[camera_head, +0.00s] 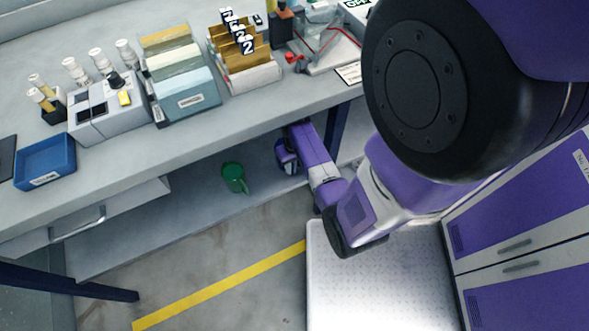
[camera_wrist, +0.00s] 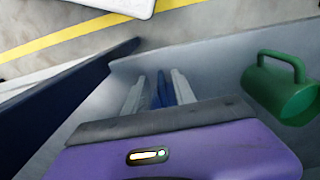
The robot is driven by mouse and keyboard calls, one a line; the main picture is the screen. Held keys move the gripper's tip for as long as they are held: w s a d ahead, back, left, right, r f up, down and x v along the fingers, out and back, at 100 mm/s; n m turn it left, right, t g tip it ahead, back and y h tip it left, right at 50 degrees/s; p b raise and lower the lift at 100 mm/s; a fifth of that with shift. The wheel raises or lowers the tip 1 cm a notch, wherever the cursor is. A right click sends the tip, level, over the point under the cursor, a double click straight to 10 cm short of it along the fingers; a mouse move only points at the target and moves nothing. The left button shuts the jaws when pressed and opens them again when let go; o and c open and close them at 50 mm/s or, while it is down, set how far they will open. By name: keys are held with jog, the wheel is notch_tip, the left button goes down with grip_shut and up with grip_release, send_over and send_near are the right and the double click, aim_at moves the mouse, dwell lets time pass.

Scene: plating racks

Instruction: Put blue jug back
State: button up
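The green jug (camera_head: 235,177) stands on the bench's lower shelf with its handle towards the front. In the wrist view the green jug (camera_wrist: 288,92) is at the right, apart from my gripper. My gripper (camera_head: 288,158) reaches under the bench top, to the right of the green jug. In the wrist view the pale fingers of my gripper (camera_wrist: 160,92) show beyond its purple housing. A narrow blue piece (camera_wrist: 162,90) shows between them, probably part of the blue jug. The rest of it is hidden. I cannot tell whether the fingers press on it.
The lower shelf (camera_head: 200,202) is clear left of the green jug. The bench top (camera_head: 135,160) overhangs it, and a dark blue leg (camera_head: 336,130) stands right of my gripper. The bench holds a blue tray (camera_head: 45,162), bottles and racks. Purple cabinets (camera_head: 520,225) stand at right.

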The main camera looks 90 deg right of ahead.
jog(key=shift+r, duration=1.9)
